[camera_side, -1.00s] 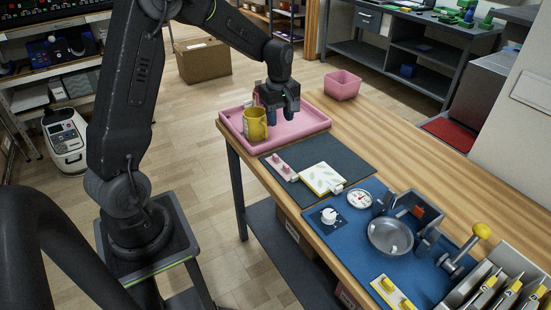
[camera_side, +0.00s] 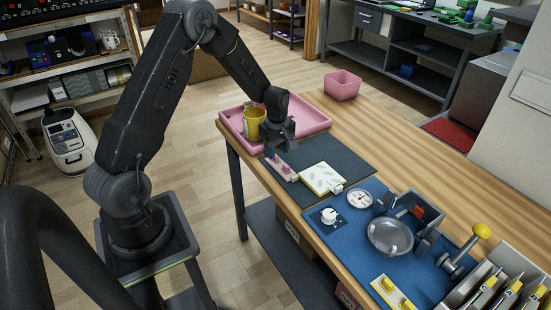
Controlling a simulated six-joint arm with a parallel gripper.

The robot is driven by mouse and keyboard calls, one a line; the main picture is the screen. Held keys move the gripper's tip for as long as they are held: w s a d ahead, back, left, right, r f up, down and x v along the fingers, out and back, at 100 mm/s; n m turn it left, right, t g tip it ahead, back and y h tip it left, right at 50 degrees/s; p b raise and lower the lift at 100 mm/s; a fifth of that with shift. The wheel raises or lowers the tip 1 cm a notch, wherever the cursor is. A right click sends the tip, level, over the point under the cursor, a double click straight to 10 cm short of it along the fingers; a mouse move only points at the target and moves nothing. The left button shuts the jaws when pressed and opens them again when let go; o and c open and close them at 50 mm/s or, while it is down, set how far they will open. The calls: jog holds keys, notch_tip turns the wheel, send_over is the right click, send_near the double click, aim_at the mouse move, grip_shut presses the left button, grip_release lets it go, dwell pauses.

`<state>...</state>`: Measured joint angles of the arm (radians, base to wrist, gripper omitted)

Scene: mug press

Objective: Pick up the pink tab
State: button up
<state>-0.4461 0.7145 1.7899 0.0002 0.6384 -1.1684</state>
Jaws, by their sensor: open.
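The pink tab (camera_side: 285,170) is a small pink piece with raised knobs. It lies on the dark grey mat (camera_side: 326,153), near the mat's left corner, beside a white and yellow tile with a leaf pattern (camera_side: 322,178). My gripper (camera_side: 274,154) is open and points down just above the upper-left end of the pink tab. From this view I cannot tell whether a fingertip touches it. The fingers hide part of the mat behind them.
A yellow mug (camera_side: 254,123) stands in the pink tray (camera_side: 312,118) just behind my gripper. A pink bin (camera_side: 342,85) is further back. The blue mat (camera_side: 345,245) at the front holds a dial, a round metal dish, a press with a yellow knob and a yellow tab (camera_side: 393,292).

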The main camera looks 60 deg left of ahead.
jog(key=shift+f, duration=1.35)
jog(key=shift+c, duration=0.3)
grip_shut()
